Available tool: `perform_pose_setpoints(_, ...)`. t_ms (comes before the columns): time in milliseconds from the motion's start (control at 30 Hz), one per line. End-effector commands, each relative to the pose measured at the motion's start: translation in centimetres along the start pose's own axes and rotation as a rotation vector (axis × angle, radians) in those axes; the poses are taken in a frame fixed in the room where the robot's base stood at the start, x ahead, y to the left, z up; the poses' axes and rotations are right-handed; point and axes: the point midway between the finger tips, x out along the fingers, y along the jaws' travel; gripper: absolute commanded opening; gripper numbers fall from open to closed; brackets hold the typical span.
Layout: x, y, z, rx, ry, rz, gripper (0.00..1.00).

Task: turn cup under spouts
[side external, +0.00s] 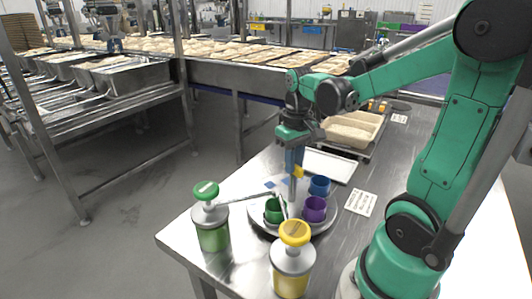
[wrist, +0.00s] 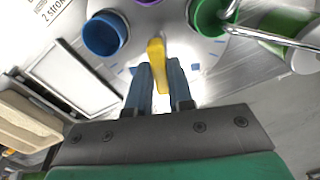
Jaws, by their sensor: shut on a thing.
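A round grey turntable (side external: 250,214) on the steel table carries a green cup (side external: 273,210), a purple cup (side external: 314,209) and a blue cup (side external: 319,186). A green-topped pump bottle (side external: 212,218) and a yellow-topped pump bottle (side external: 292,262) stand at its near side. Their thin spouts reach toward the green cup. My gripper (side external: 296,170) points down over the turntable, its blue fingers shut on a yellow handle (side external: 299,172). In the wrist view the yellow handle (wrist: 156,52) sits between the fingertips (wrist: 155,80); the blue cup (wrist: 104,33) is left, the green cup (wrist: 211,17) right under a spout.
A white card with print (side external: 360,203) lies right of the turntable. A flat white tray (side external: 328,166) and a bin of pale food (side external: 352,130) are behind it. A conveyor with trays of food runs across the back.

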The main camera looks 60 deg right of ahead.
Motion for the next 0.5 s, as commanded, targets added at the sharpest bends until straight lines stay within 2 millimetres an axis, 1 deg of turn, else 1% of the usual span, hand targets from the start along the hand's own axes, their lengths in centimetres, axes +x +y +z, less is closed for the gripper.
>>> perform_pose_setpoints(267, -0.03, 0.03, 0.02, 0.071, -0.003, 0.002, 0.0)
perform_pose_setpoints(500, -0.01, 0.03, 0.03, 0.182, -0.004, 0.002, 0.0)
